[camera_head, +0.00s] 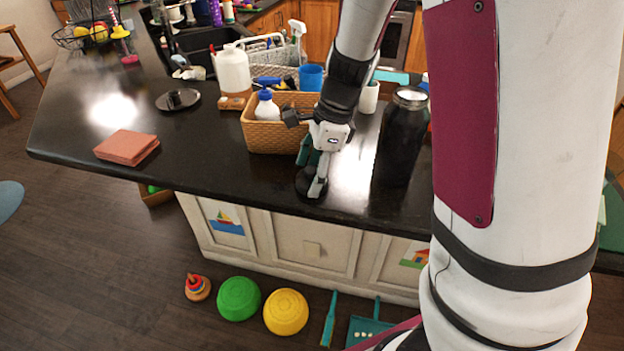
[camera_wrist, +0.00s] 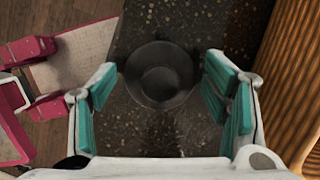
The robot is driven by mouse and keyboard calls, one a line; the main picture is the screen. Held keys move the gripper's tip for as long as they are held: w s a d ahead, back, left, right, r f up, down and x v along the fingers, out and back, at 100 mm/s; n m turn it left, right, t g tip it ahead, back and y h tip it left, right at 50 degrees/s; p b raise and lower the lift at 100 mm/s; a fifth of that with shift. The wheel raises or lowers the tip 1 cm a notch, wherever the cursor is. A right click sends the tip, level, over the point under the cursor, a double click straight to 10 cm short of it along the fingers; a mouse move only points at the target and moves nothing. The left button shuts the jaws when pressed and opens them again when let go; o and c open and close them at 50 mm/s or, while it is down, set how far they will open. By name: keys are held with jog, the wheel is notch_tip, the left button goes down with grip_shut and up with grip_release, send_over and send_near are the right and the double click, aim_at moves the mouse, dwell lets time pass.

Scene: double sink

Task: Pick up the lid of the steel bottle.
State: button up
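The steel bottle (camera_head: 401,140) stands upright on the black counter, dark-bodied with an open-looking silver top. Its black round lid (camera_head: 304,187) lies apart from it, to the left, near the counter's front edge; the gripper partly covers it in the head view. My gripper (camera_head: 312,176) points down over the lid. In the wrist view, the lid (camera_wrist: 160,75) shows as a dark disc with a raised round middle. Finger height above the counter is hard to judge.
A wicker basket (camera_head: 271,138) with a white-and-blue bottle stands close behind the gripper. A white jug (camera_head: 234,72), a blue cup (camera_head: 311,77) and a white cup (camera_head: 369,98) stand farther back. Folded reddish cloths (camera_head: 127,147) lie left. The counter between cloths and basket is clear.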

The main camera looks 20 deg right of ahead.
jog(key=c, duration=0.7)
jog(key=shift+r, duration=0.15)
